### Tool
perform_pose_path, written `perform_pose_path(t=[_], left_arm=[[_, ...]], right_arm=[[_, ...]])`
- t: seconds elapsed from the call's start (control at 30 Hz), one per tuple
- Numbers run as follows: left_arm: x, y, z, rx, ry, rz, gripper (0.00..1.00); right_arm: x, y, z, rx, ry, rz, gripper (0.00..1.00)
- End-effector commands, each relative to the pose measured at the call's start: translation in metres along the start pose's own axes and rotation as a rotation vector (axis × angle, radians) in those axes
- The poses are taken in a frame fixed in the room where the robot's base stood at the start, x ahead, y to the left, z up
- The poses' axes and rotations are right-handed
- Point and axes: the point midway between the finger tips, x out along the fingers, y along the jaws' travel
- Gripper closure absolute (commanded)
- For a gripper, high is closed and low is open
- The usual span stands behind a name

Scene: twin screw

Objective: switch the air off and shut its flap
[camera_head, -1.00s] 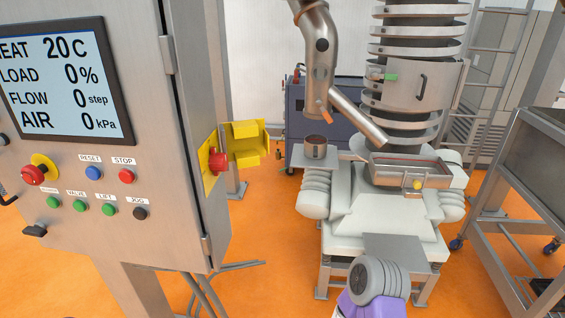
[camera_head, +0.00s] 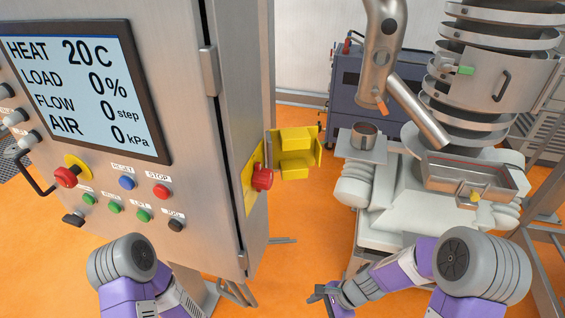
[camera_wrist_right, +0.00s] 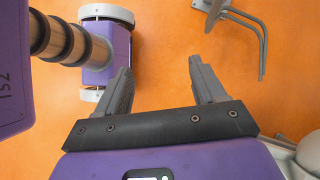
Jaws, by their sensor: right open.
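The red air switch knob (camera_head: 262,177) sits on a yellow plate (camera_head: 249,186) on the right side face of the control cabinet. Its yellow flap (camera_head: 299,155) stands swung open to the right of the knob, its raised inner blocks showing. The cabinet display (camera_head: 75,88) reads AIR 0 kPa. My right gripper (camera_head: 322,296) is low in the head view, below and right of the knob and apart from it. In the right wrist view its two fingers (camera_wrist_right: 162,86) are spread, with nothing between them. My left arm shows at bottom left, but its gripper is out of view.
The grey cabinet (camera_head: 190,95) fills the left, with buttons and a red emergency knob (camera_head: 67,176) on its front. The white feeder machine with a metal tray (camera_head: 470,178) stands at right.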

Motion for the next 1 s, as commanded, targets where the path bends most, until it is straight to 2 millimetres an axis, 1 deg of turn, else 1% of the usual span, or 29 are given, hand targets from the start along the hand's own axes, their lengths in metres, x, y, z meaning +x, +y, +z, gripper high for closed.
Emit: perform_pose_path(t=[0.03, 0.07, 0.1, 0.17, 0.2, 0.27, 0.3, 0.4, 0.43, 0.5, 0.6, 0.67, 0.9, 1.0], left_arm=[[-0.018, 0.007, 0.001, 0.0, 0.001, 0.0, 1.0], [-0.023, 0.009, 0.001, 0.0, 0.001, 0.0, 1.0], [-0.029, 0.011, 0.001, 0.0, 0.001, 0.0, 1.0], [-0.038, 0.015, 0.001, 0.0, 0.001, 0.0, 1.0], [-0.044, 0.017, 0.001, 0.0, 0.001, 0.0, 1.0], [-0.05, 0.019, 0.002, 0.0, 0.001, 0.0, 1.0], [-0.054, 0.02, 0.002, 0.0, 0.001, 0.0, 1.0], [-0.059, 0.022, 0.002, 0.0, 0.001, 0.0, 1.0], [-0.06, 0.023, 0.002, 0.0, 0.001, 0.0, 1.0], [-0.062, 0.023, 0.002, 0.0, 0.001, 0.0, 1.0], [-0.062, 0.024, 0.002, 0.0, 0.001, 0.0, 1.0], [-0.063, 0.024, 0.002, 0.0, 0.001, 0.0, 1.0], [-0.065, 0.024, 0.002, 0.0, 0.001, 0.0, 1.0], [-0.065, 0.025, 0.003, 0.0, 0.001, 0.0, 1.0]], right_arm=[[-0.045, -0.027, 0.033, 0.12, -0.089, -0.072, 0.31], [-0.066, -0.039, 0.051, 0.192, -0.154, -0.107, 0.31], [-0.096, -0.056, 0.075, 0.276, -0.249, -0.151, 0.31], [-0.142, -0.078, 0.11, 0.376, -0.398, -0.207, 0.31], [-0.173, -0.089, 0.132, 0.425, -0.499, -0.237, 0.31], [-0.217, -0.102, 0.161, 0.474, -0.639, -0.271, 0.31], [-0.243, -0.107, 0.177, 0.494, -0.722, -0.284, 0.31], [-0.293, -0.113, 0.204, 0.516, -0.879, -0.301, 0.31], [-0.304, -0.114, 0.21, 0.519, -0.913, -0.303, 0.31], [-0.32, -0.114, 0.219, 0.521, -0.968, -0.304, 0.31], [-0.327, -0.117, 0.227, 0.521, -1.001, -0.302, 0.31], [-0.324, -0.12, 0.233, 0.52, -1.005, -0.3, 0.31], [-0.303, -0.138, 0.26, 0.52, -1.001, -0.298, 0.31], [-0.296, -0.144, 0.269, 0.521, -1.001, -0.3, 0.31]])
